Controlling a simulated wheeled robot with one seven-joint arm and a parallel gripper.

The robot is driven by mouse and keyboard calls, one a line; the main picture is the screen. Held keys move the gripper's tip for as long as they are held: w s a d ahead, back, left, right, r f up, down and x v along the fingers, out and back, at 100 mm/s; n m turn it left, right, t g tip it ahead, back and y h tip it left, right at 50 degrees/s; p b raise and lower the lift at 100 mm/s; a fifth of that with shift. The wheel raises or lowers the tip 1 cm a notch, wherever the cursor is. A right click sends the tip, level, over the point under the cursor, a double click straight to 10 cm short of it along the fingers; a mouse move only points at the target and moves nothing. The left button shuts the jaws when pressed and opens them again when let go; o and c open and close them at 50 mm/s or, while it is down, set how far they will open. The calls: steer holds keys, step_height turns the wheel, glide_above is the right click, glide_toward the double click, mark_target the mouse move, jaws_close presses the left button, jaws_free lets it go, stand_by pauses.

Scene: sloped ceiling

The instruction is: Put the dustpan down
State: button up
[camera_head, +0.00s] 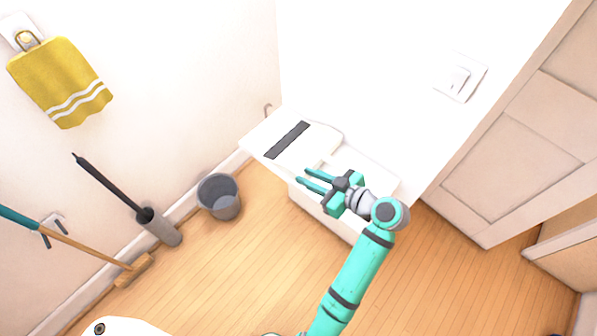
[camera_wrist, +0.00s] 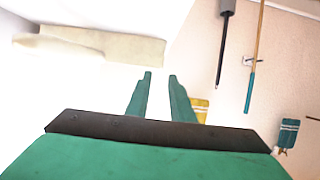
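A pale, flat-bodied object that looks like the dustpan (camera_head: 318,140) lies on a white ledge (camera_head: 262,133), with a dark strip along its left side. In the wrist view a cream piece with a stubby handle, likely the same dustpan (camera_wrist: 110,44), shows at the upper left, beyond the fingers. My gripper (camera_head: 304,176) is just in front of and below it in the head view. Its two teal fingers are apart, with nothing between them in the wrist view (camera_wrist: 160,75). I see no contact between fingers and dustpan.
A grey bucket (camera_head: 219,196), a dark-handled brush in its holder (camera_head: 159,228) and a wooden broom (camera_head: 95,251) stand along the left wall. A yellow towel (camera_head: 62,82) hangs there. A panelled door (camera_head: 510,150) is at right. The wooden floor (camera_head: 250,265) is clear.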

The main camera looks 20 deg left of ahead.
steer(key=shift+o, duration=0.4)
steer(key=shift+s+d+r, duration=0.15)
steer(key=shift+d, duration=0.25)
step_height(320, 180, up, 5)
steer(key=g+h, duration=0.2)
steer(key=h, duration=0.2)
steer(key=shift+x, duration=5.55)
steer(key=shift+c, duration=0.7)
jaws_close()
